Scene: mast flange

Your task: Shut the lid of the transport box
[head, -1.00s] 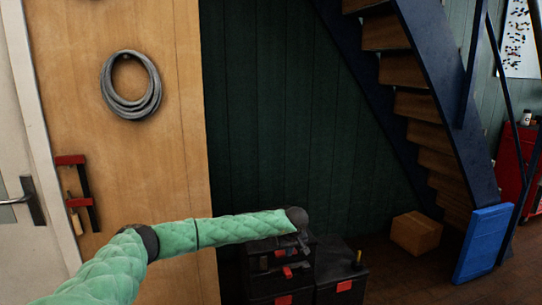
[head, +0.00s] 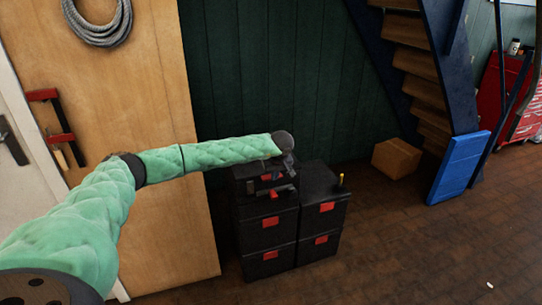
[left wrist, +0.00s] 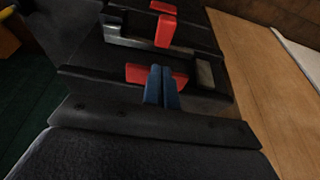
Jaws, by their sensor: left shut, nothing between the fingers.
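Black boxes with red latches stand stacked on the floor in the head view. The smaller black box (head: 245,187) on top of the left stack seems to be the transport box; I cannot tell whether its lid is fully shut. My left gripper (head: 284,170) is over this box, at the end of the green-sleeved arm, and covers part of it. In the left wrist view its blue fingertips (left wrist: 162,86) are together and empty, in front of a red latch (left wrist: 138,74). Contact cannot be told. My right gripper is not in view.
A second black stack (head: 322,215) stands right beside the first. A wooden panel (head: 160,240) is at the left, a dark green wall (head: 270,70) behind. A cardboard box (head: 397,158) and a blue panel (head: 458,168) are by the stairs. The brown floor at right is mostly clear.

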